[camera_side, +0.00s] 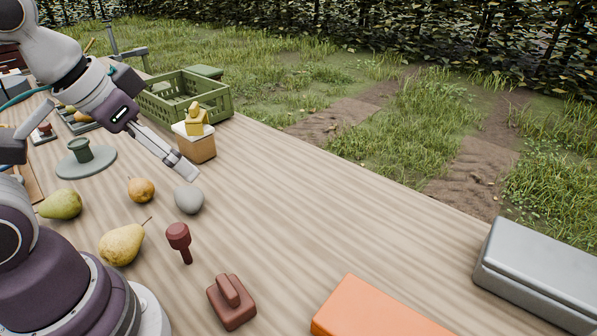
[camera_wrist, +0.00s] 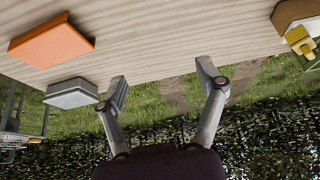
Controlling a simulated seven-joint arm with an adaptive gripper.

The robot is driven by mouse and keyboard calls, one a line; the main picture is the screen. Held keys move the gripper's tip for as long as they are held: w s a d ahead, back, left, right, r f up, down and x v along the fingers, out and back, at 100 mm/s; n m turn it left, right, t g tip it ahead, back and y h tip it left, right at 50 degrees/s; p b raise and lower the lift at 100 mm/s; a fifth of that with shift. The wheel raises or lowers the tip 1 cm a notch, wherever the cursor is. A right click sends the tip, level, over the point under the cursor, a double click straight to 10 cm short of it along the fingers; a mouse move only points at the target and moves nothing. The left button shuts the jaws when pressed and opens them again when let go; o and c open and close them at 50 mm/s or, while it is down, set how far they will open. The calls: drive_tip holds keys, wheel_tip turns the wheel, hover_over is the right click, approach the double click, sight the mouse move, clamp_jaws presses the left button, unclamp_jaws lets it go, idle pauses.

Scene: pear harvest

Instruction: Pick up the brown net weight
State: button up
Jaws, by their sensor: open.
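No object is plainly marked as the brown net weight. A reddish-brown block with a raised handle (camera_side: 232,302) lies at the front of the table in the side view. A tan-brown box with a white top (camera_side: 196,147) stands farther back with a yellow piece (camera_side: 196,117) on it; I cannot tell which is the weight. My gripper (camera_side: 187,170) is above the table, just in front of the tan-brown box in the picture. In the wrist view my gripper (camera_wrist: 164,83) is open and empty, and the box (camera_wrist: 293,12) shows at the top right.
A grey stone (camera_side: 189,199), a dark red knobbed tool (camera_side: 179,240) and pears (camera_side: 122,244) lie nearby. A green crate (camera_side: 185,97) stands behind. An orange box (camera_side: 365,312) and grey case (camera_side: 540,270) are at the right. The table's middle is clear.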

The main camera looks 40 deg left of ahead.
drive_tip(key=shift+o, duration=0.7)
drive_tip(key=m+g, duration=0.6)
drive_tip(key=m, duration=1.4)
hover_over(230, 296)
drive_tip(key=a, duration=0.2)
drive_tip(key=f, duration=0.9)
drive_tip(key=shift+w+f, duration=0.25)
drive_tip(key=shift+f, duration=0.15)
wheel_tip(230, 296, down, 4)
drive_tip(key=shift+s+d+f, duration=0.1)
drive_tip(key=f, duration=0.6)
drive_tip(key=shift+w+f, duration=0.15)
drive_tip(key=shift+w, duration=0.05)
